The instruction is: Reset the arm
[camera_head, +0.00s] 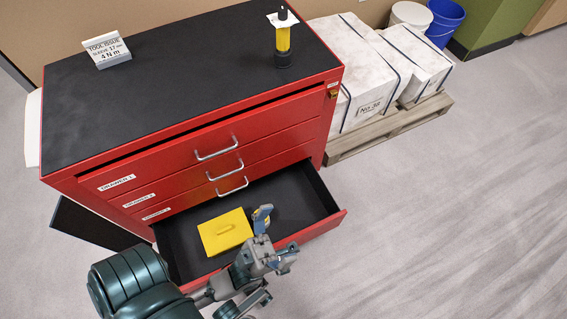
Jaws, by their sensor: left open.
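My left arm comes in from the lower left. Its gripper (274,238) is open and empty, with its fingers over the front part of the open bottom drawer (290,203) of the red cabinet. The upper drawers (215,150) are shut. My right gripper is not in view.
A black and yellow tool (283,40) stands on the cabinet's black top (190,75), with a "TOOL ISSUE" sign (107,50) at the left. White crates (363,75) sit on a pallet (392,124) behind right. A white bucket (411,15) and a blue bucket (444,20) stand farther back. The right floor is clear.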

